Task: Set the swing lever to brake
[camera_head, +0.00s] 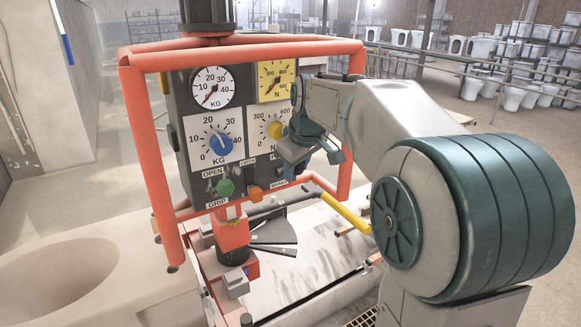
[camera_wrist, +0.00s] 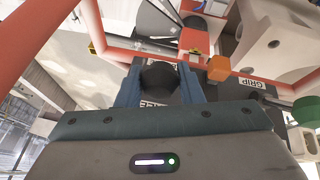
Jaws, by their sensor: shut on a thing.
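The swing lever shows in the wrist view as a black knob (camera_wrist: 160,76) between my two blue-grey fingers, in front of a white label partly hidden by the knob and fingers. My gripper (camera_wrist: 161,70) is shut on this knob. In the head view my gripper (camera_head: 301,163) is at the lower right of the dark control panel (camera_head: 191,133), just above the BRAKE label (camera_head: 281,183). There the fingers and wrist hide most of the lever, so its exact angle cannot be told.
An orange lever (camera_head: 255,193) and a green knob (camera_head: 225,187) are left of my gripper on the panel. A red tubular frame (camera_head: 141,160) surrounds the panel. A yellow-ended bar (camera_head: 345,213) sticks out below my arm. Dials and a blue knob (camera_head: 220,144) are higher up.

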